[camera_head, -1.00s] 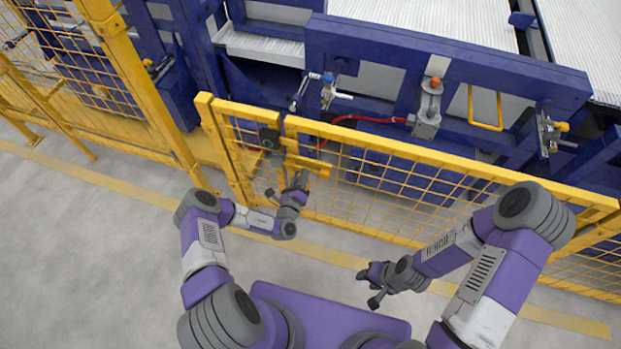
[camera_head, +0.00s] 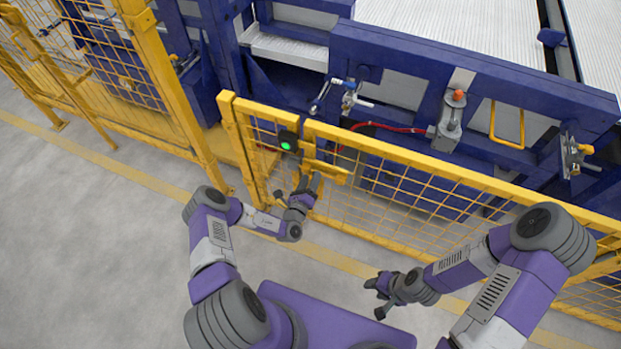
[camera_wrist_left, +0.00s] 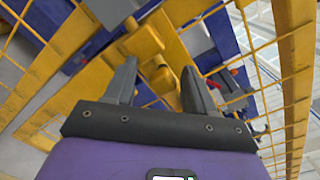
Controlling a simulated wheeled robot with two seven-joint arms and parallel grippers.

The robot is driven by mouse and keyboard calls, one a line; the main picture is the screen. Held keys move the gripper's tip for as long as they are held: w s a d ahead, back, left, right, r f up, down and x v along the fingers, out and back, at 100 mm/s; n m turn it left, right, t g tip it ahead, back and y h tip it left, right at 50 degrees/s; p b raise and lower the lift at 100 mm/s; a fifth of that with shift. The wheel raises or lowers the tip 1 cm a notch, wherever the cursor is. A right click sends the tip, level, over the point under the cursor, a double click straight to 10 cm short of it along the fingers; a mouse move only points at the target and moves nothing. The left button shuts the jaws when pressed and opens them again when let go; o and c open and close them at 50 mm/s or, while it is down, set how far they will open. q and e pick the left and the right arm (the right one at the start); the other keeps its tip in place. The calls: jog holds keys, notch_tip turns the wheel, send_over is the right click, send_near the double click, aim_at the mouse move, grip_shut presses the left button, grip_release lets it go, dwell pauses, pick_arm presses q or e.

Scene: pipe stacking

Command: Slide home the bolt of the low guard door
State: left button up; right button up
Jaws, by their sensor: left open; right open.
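The low guard door (camera_head: 420,155) is a yellow frame with mesh, standing in line with the short fence panel on its left. Its yellow bolt (camera_head: 326,171) lies across the upright near the left end of the door. A black box (camera_head: 288,138) with a lit green lamp sits just above it. My left gripper (camera_head: 307,182) is open just below the bolt. In the left wrist view a yellow bolt part (camera_wrist_left: 163,78) shows between and beyond the open fingers; I cannot tell whether they touch it. My right gripper (camera_head: 375,297) is open and empty, above the floor.
Behind the door stands a blue machine frame (camera_head: 480,75) with a red hose (camera_head: 390,128) and a cylinder with an orange cap (camera_head: 453,115). Taller yellow mesh fencing (camera_head: 165,80) stands at left. The grey floor (camera_head: 90,240) at left is clear.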

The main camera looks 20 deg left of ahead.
pick_arm(q)
jog(key=s+p, duration=0.1)
jog(key=s, duration=0.6)
jog(key=shift+w, duration=0.1)
